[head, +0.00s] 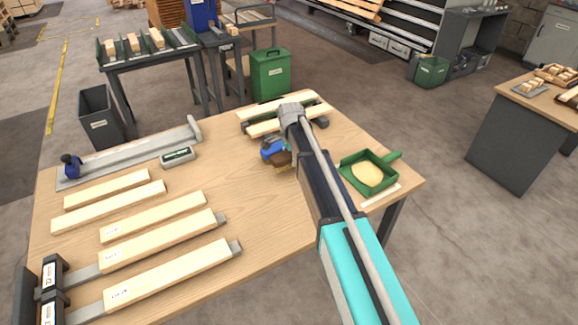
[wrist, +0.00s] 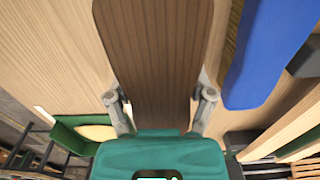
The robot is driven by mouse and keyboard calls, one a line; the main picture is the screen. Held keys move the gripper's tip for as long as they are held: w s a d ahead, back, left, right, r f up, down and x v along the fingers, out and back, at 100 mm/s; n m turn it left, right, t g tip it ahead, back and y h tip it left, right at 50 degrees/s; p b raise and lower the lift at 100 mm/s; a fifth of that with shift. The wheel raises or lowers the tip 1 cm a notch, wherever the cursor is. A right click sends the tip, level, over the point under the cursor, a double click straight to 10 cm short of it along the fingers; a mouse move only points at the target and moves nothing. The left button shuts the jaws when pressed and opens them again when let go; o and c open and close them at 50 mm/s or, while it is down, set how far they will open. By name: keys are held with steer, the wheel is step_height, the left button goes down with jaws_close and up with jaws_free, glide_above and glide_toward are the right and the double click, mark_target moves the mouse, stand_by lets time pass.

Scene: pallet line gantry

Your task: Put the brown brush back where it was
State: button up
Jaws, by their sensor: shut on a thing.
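The brown brush (wrist: 152,50) fills the middle of the wrist view, its flat brown back between the two fingers of my gripper (wrist: 160,98). My gripper is shut on it. In the head view the brush (head: 281,158) shows beside my arm over the workbench, with pale bristles below. The fingers are mostly hidden there by my arm. A blue object (head: 269,148) is close beside the brush. It also shows at the right of the wrist view (wrist: 268,50). I cannot tell whether the brush touches the bench.
A green dustpan (head: 368,172) with pale dust lies at the bench's right end, right of my arm. Slatted wood pieces (head: 285,112) lie behind. Several planks (head: 165,270) and a long metal rail (head: 130,158) occupy the left. The bench (head: 255,215) is clear at front centre.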

mark_target(290, 171)
steer(key=shift+w+a+f+b, duration=0.15)
steer(key=shift+w+f+b, duration=0.15)
steer(key=shift+f, duration=0.2)
steer(key=shift+f+b, duration=1.35)
steer(key=shift+f, duration=0.15)
steer(key=o, duration=1)
steer(key=shift+c, duration=0.2)
step_height(290, 171, up, 12)
steer(key=p, duration=1.2)
steer(key=shift+r, duration=0.2)
